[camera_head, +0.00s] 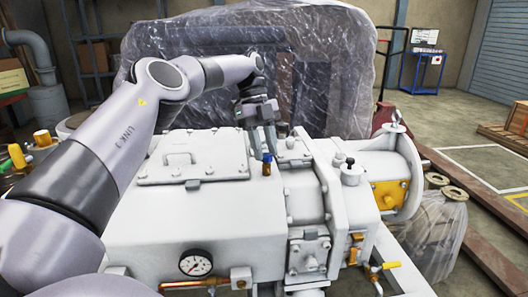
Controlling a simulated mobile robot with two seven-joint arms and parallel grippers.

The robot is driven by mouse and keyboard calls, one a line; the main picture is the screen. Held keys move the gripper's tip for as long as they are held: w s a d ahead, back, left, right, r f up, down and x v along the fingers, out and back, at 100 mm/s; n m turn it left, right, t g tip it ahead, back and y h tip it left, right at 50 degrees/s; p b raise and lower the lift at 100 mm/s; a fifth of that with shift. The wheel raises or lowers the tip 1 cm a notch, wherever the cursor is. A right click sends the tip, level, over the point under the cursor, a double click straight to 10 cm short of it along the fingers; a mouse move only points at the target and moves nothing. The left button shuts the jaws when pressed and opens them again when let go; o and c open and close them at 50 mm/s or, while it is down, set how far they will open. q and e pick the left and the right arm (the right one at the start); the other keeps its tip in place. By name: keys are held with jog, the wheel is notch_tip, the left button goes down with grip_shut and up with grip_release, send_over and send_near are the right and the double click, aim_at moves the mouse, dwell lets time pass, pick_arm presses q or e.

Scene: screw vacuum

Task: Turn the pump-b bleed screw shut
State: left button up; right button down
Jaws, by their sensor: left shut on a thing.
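A white pump body (200,225) fills the middle of the view. A small brass screw with a blue top (267,169) stands upright on its top face, near the ribbed flange; no label shows to tell whether it is the pump-b bleed screw. My left gripper (266,151) comes down from above with its fingers shut at the blue top. The fingers hide part of that top, and the screw's turn angle cannot be read. My right gripper is out of view.
A flat bolted cover (194,157) with a handle lies left of the screw. A black-knobbed fitting (351,172) rises to the right. A pressure gauge (195,264) and a yellow-handled valve (385,266) sit at the front. Plastic-wrapped equipment (345,75) stands behind.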

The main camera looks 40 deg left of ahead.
pick_arm(q)
jog(key=shift+m, duration=0.4)
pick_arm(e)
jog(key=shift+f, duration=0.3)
pick_arm(q)
jog(key=o, duration=1.1)
jog(key=shift+c, duration=0.2)
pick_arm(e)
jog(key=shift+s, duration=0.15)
pick_arm(q)
notch_tip(320, 180, up, 20)
jog(key=p, duration=1.7)
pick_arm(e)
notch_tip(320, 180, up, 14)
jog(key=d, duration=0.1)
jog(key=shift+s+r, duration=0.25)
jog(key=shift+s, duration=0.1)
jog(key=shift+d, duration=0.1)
